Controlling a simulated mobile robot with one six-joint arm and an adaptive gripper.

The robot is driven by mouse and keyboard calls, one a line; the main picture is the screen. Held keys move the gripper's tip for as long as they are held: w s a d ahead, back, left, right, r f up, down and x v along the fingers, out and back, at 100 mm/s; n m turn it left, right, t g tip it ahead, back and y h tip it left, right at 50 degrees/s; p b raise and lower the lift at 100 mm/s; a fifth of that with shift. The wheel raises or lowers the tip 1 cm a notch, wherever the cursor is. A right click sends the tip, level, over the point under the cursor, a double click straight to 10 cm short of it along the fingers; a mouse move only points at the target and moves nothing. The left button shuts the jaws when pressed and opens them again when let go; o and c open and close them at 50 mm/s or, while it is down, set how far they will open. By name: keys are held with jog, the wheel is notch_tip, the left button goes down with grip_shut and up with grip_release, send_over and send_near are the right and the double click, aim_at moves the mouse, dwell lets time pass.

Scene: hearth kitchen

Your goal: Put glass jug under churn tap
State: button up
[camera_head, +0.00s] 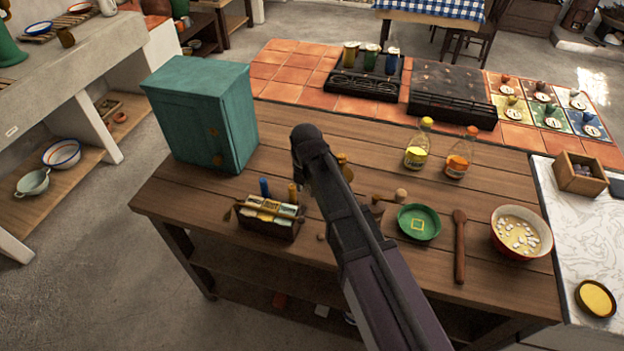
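No glass jug can be made out for certain. Two glass bottles stand on the wooden table, one with a yellow cap (416,152) and one with an orange cap (460,155). A green vessel (8,42), perhaps the churn, is cut off by the left edge on the pale counter; no tap shows clearly on it. My arm crosses the middle of the view over the table. My gripper cannot be made out, and I see nothing held.
The wooden table (180,205) carries a teal cabinet (190,125), a small crate of packets (268,222), a green dish (418,222), a wooden spoon (459,245) and a bowl (521,233). Grey floor (90,290) lies open between table and left counter (80,70).

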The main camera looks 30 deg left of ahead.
grip_shut()
jog(key=shift+r, duration=0.15)
notch_tip(320, 180, up, 3)
jog(key=p, duration=0.3)
jog(key=shift+r+p, duration=0.15)
jog(key=shift+p, duration=0.2)
jog(key=s+d, duration=0.3)
jog(key=s+d+r+p, duration=0.1)
jog(key=s+d, duration=0.7)
jog(key=shift+s+d+r, duration=0.1)
jog(key=shift+d+r, duration=0.1)
